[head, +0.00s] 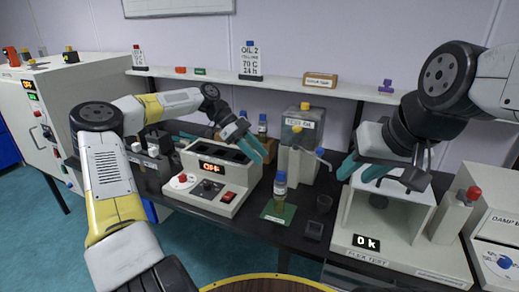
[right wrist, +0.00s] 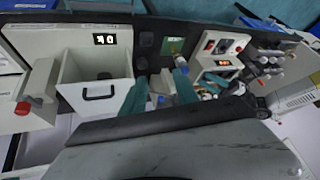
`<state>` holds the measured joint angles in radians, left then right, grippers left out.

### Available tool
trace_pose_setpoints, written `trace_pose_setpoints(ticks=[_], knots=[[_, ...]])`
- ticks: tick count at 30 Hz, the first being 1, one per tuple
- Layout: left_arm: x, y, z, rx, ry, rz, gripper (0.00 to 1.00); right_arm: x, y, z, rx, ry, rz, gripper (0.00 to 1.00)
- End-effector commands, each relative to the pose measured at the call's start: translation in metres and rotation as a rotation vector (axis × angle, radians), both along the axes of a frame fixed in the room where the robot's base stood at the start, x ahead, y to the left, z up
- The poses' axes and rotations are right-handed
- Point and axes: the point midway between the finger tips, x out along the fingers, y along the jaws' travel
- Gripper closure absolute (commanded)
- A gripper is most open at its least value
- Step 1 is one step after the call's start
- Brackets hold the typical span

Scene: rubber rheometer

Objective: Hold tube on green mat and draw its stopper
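A tube (head: 279,196) with amber contents and a blue stopper (head: 281,177) stands upright on the small green mat (head: 290,213) on the dark bench. The mat (right wrist: 167,45) also shows in the right wrist view, with the tube on it beyond my fingers. My left gripper (head: 260,155) has teal fingers, a gap between them, and hangs above and left of the tube, apart from it.
A heater box reading OFF (head: 211,187) stands left of the mat. The flex test machine (head: 403,240) stands at the right. A grey tank (head: 302,130) is behind the tube. A dark cup (head: 323,203) and a small dark block (head: 313,230) sit right of the mat.

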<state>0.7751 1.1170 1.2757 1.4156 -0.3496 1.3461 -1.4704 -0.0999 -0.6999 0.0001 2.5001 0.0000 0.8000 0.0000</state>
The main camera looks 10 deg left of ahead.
Motion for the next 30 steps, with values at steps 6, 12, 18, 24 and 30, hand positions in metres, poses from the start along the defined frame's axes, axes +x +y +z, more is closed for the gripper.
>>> trace_pose_setpoints(ticks=[6, 12, 18, 24, 30], knots=[[0.007, 0.009, -0.002, -0.062, -0.023, -0.006, 0.64, 0.005, 0.002, -0.003, -0.031, 0.024, 0.031, 0.35], [0.007, 0.009, -0.002, -0.06, -0.022, -0.006, 0.64, 0.025, 0.008, -0.019, -0.177, 0.131, 0.175, 0.35], [0.007, 0.009, -0.002, -0.059, -0.022, -0.005, 0.64, 0.054, 0.02, -0.042, -0.378, 0.257, 0.379, 0.35], [0.007, 0.009, -0.002, -0.058, -0.021, -0.005, 0.64, 0.085, 0.037, -0.068, -0.58, 0.363, 0.587, 0.35], [0.007, 0.009, -0.002, -0.058, -0.021, -0.005, 0.64, 0.117, 0.063, -0.099, -0.781, 0.449, 0.796, 0.35]])
